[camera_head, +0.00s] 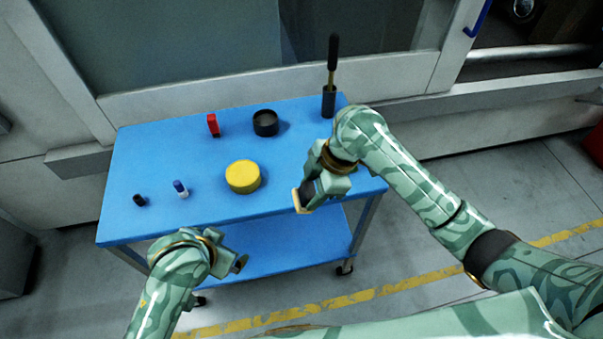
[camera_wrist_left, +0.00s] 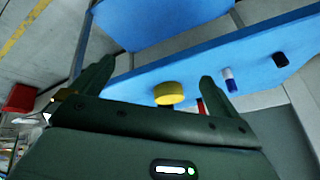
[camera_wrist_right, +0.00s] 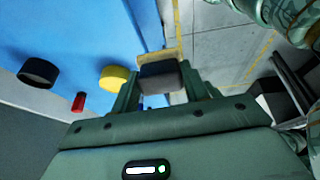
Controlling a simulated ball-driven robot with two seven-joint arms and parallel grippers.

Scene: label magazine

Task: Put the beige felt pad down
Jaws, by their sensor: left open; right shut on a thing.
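The beige felt pad (camera_head: 299,202) is held in my right gripper (camera_head: 308,194), at the front right edge of the blue table in the head view. In the right wrist view, the fingers are shut on a dark block (camera_wrist_right: 160,80), with a beige strip (camera_wrist_right: 155,57) along its far side. Whether the pad touches the table cannot be told; it appears at or just beyond the edge. My left gripper (camera_head: 240,263) is in front of the table's near edge. It is open and empty in the left wrist view (camera_wrist_left: 155,82).
The blue table (camera_head: 150,165) carries a yellow disc (camera_head: 243,176), a black round dish (camera_head: 265,123), a red item (camera_head: 213,125), a blue-and-white bottle (camera_head: 180,188) and a small black cylinder (camera_head: 139,200). A dark-handled tool (camera_head: 333,55) stands in a black holder (camera_head: 328,101) at the back right.

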